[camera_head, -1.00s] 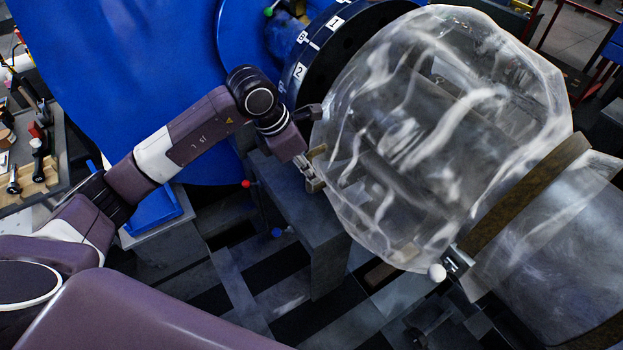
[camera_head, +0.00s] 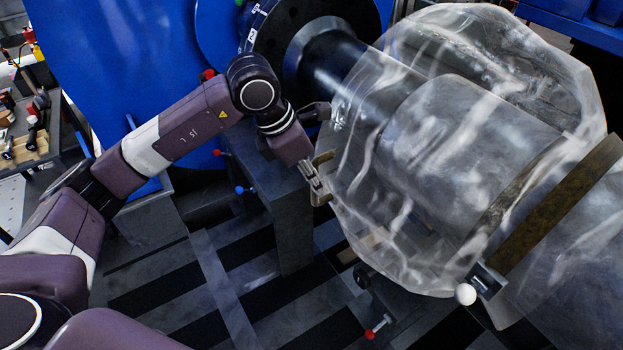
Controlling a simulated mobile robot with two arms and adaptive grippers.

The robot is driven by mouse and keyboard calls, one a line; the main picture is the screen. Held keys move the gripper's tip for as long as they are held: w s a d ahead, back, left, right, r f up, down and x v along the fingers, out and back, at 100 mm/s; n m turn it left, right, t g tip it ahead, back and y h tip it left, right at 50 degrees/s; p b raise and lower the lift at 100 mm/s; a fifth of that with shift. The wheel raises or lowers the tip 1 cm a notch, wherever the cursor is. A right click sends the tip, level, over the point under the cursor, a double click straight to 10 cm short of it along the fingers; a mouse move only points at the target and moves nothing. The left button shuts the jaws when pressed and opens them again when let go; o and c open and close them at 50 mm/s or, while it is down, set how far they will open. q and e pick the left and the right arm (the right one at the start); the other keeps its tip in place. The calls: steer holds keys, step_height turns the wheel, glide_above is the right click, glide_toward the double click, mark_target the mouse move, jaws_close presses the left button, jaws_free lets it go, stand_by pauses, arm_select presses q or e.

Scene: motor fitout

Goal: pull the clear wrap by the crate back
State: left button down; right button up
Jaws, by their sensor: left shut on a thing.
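The clear wrap (camera_head: 450,215) is a large, crinkled, see-through sheet bagged around a grey cylinder (camera_head: 470,130) on the right side of the head view. My left gripper (camera_head: 322,178) is at the wrap's left edge and is shut on it. The wrap's left edge lies away from the black flange (camera_head: 270,45), with a bare dark shaft (camera_head: 335,62) between them. A brown band (camera_head: 560,205) goes around the cylinder to the right of the wrap. My right gripper is out of view. I cannot make out a crate clearly.
A grey post (camera_head: 285,225) stands below my left gripper. A white ball knob (camera_head: 465,293) sits at the lower end of the band. A large blue panel (camera_head: 120,70) fills the back left. A bench with tools (camera_head: 25,130) is at the far left.

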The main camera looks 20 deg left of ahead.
arm_select(q)
steer(key=shift+s+d+r, duration=0.1)
steer(key=shift+s+d, duration=0.4)
steer(key=shift+d, duration=0.25)
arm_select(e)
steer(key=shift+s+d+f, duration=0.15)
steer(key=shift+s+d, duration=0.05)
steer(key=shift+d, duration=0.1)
arm_select(q)
steer(key=c, duration=1.9)
jaws_free()
steer(key=shift+c, duration=0.2)
steer(key=v, duration=1.2)
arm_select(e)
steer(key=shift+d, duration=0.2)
arm_select(q)
steer(key=shift+s, duration=0.1)
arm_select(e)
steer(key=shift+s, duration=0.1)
